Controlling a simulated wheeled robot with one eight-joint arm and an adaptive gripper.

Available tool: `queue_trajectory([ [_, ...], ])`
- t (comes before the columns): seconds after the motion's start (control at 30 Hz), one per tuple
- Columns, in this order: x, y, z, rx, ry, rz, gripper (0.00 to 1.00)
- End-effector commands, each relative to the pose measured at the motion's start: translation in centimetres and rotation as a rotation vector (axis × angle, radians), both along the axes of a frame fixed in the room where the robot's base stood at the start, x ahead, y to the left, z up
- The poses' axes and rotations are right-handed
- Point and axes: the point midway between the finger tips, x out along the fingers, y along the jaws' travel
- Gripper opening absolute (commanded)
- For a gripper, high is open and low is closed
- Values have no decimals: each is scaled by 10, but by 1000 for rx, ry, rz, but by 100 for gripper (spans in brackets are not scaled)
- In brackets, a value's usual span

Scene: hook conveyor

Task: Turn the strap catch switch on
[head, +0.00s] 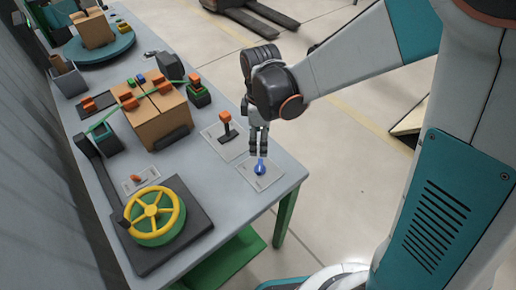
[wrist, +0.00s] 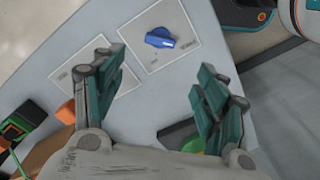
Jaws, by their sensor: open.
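A blue rotary knob (head: 260,169) sits on a white labelled plate (head: 271,181) at the table's near right corner. In the wrist view the knob (wrist: 160,38) shows whole, ahead of my fingers. My gripper (head: 259,152) points down just above the knob, and its fingers (wrist: 163,82) are apart with nothing between them. An upright orange-handled lever (head: 226,125) stands on a second white plate. A small orange switch (head: 137,178) is on a third plate at the left. The labels are too small to read, so I cannot tell which control is the strap catch switch.
A yellow handwheel (head: 155,214) on a dark base stands at the table's near left. A cardboard box (head: 158,116) with a green strap is in the middle, with an orange-topped post (head: 197,90) beside it. A turntable (head: 97,47) bears another box at the far end.

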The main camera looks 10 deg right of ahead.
Motion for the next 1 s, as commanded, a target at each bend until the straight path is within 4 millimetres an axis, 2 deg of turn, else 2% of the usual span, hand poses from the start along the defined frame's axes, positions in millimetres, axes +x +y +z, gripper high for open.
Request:
queue_trajectory([
  [0.6,0,-1,-99,2,-2,-3,67],
  [0.8,0,-1,-121,2,-2,-3,67],
  [1.0,0,-1,-130,2,-2,-3,67],
])
